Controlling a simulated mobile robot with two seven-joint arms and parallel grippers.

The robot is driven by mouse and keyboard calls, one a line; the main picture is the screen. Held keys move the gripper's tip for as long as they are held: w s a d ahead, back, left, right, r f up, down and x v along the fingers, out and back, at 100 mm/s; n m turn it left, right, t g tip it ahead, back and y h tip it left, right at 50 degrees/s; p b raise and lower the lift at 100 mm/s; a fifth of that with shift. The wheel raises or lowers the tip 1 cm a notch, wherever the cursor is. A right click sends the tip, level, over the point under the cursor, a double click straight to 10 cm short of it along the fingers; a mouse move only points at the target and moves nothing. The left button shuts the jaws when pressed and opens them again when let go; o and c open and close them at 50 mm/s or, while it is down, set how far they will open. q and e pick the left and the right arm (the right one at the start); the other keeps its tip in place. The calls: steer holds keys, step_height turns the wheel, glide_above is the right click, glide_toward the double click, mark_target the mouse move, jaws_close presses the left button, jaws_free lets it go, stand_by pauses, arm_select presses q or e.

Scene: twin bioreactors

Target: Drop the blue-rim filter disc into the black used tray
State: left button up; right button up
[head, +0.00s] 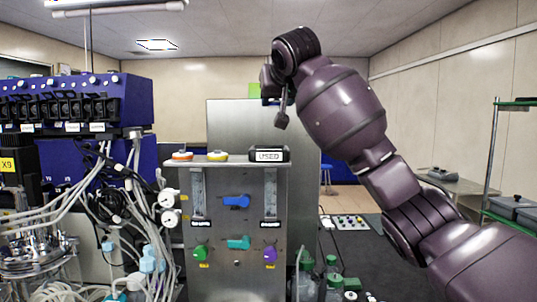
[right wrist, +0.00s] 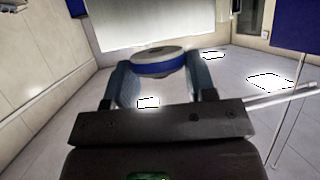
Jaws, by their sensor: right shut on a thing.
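My right gripper (head: 282,116) is raised above the steel cabinet's top ledge, up and slightly right of the black used tray (head: 269,154). In the right wrist view the gripper (right wrist: 163,72) is shut on the blue-rim filter disc (right wrist: 158,62), a white disc with a blue band, held between the fingertips. I cannot make out the disc in the head view. The tray carries a white "USED" label and sits at the right end of the ledge; its inside is hidden. My left gripper is not in view.
An orange-rim disc (head: 182,154) and a yellow-rim disc (head: 217,155) lie on the ledge left of the tray. A tall steel panel (head: 225,120) rises behind. Blue pump units (head: 75,100) and tangled tubing stand at left. Green-capped bottles (head: 333,265) stand below right.

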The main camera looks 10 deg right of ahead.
mark_target(279, 106)
steer(key=f, duration=0.3)
steer(key=shift+w, duration=0.2)
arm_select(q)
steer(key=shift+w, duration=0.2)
arm_select(e)
steer(key=shift+f, duration=0.7)
steer(key=o, duration=1)
steer(key=shift+c, duration=0.2)
steer(key=shift+s, duration=0.15)
arm_select(q)
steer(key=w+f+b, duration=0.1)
steer(key=b, duration=0.1)
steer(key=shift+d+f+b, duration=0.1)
steer(key=shift+b, duration=0.3)
arm_select(e)
steer(key=v, duration=1)
steer(key=shift+s+r, duration=0.15)
steer(key=shift+s, duration=0.15)
